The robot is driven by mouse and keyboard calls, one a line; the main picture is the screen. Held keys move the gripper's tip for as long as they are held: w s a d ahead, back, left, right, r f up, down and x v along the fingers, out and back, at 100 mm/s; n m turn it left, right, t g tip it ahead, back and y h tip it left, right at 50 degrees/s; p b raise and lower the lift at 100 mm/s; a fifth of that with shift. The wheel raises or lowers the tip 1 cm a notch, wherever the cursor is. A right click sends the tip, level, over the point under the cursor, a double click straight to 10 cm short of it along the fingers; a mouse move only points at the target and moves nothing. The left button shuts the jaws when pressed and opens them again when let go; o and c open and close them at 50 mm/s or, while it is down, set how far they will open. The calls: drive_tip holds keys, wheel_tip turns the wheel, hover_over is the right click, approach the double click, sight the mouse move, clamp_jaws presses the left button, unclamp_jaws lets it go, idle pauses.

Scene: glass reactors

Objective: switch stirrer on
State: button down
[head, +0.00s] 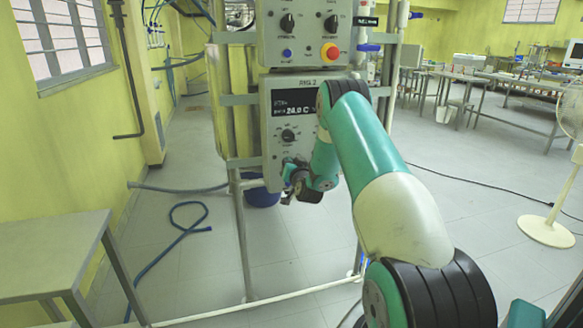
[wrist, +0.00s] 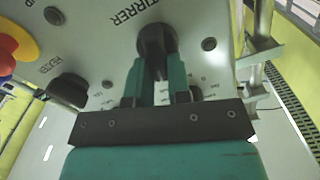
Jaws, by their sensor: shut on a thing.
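The stirrer knob (wrist: 155,38) is a dark round knob on a pale panel, below the partly visible, upside-down word "STIRRER" in the wrist view. My gripper (wrist: 157,72) has its two green fingers shut on this knob, one on each side. The fingers hide part of the knob, and I cannot read its setting. In the head view my gripper (head: 301,185) is low at the front of the rig, beside the lower control box (head: 283,95). There, the knob it holds cannot be made out.
A second dark knob (wrist: 68,90) and a red-and-yellow button (wrist: 17,40) are left of my gripper in the wrist view. The upper control box (head: 304,38) has knobs and a red button. A grey table (head: 50,240) stands left. A blue hose (head: 178,232) lies on the floor.

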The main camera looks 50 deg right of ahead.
drive_tip(key=shift+s+d+f+m+b, duration=0.1)
drive_tip(key=shift+d+m+b, duration=0.05)
drive_tip(key=shift+m, duration=1.3)
drive_tip(key=shift+s+d+f+m+b, duration=0.1)
drive_tip(key=shift+m+b, duration=0.05)
drive_tip(key=shift+m, duration=1.25)
drive_tip(key=shift+s+d+f+m+b, duration=0.1)
drive_tip(key=shift+d+m+b, duration=0.05)
drive_tip(key=shift+m, duration=1.3)
drive_tip(key=c, duration=1.1)
unclamp_jaws()
drive_tip(key=shift+o, duration=0.2)
drive_tip(key=b+v, duration=1.6)
drive_tip(key=v, duration=0.1)
drive_tip(key=shift+s, duration=0.2)
